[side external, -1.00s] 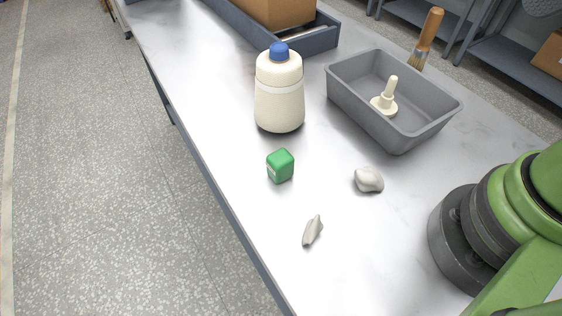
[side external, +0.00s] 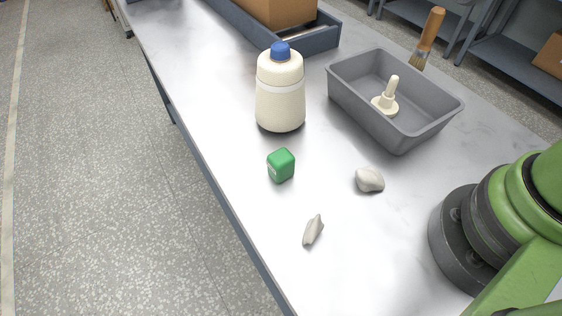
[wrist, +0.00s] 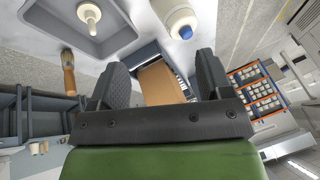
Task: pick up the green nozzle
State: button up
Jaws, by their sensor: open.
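No green nozzle shows in either view. A cream nozzle-shaped piece (side external: 387,101), with a round base and a narrow stem, stands upright in the grey tray (side external: 349,104). It also shows in the wrist view (wrist: 89,13), at the upper left. A small green block (side external: 281,165) sits on the table in front of the bottle. My gripper (wrist: 160,77) shows in the wrist view with its two dark fingers spread apart and nothing between them. The side view shows my green arm at the right, but not my gripper.
A cream bottle with a blue cap (side external: 280,95) stands left of the tray. Two grey lumps, a rounded one (side external: 370,180) and a thin one (side external: 313,230), lie on the table (side external: 225,130). A brush (side external: 428,38) is behind the tray. A cardboard box (side external: 277,10) sits at the back.

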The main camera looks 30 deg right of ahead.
jog(key=w+a+f+n+g, duration=0.1)
jog(key=w+a+f+g, duration=0.1)
jog(key=w+a+f, duration=0.2)
jog(key=n+g+h, duration=0.2)
jog(key=g, duration=0.1)
send_over(281, 156)
jog(key=f, duration=1.4)
jog(key=shift+d+f, duration=0.35)
jog(key=shift+d, duration=0.05)
jog(key=f, duration=0.5)
jog(key=shift+s+a+f, duration=0.1)
jog(key=shift+a+f, duration=0.15)
notch_tip(281, 156, down, 6)
jog(key=shift+a+r, duration=0.15)
jog(key=shift+c, duration=0.4)
jog(key=c, duration=0.9)
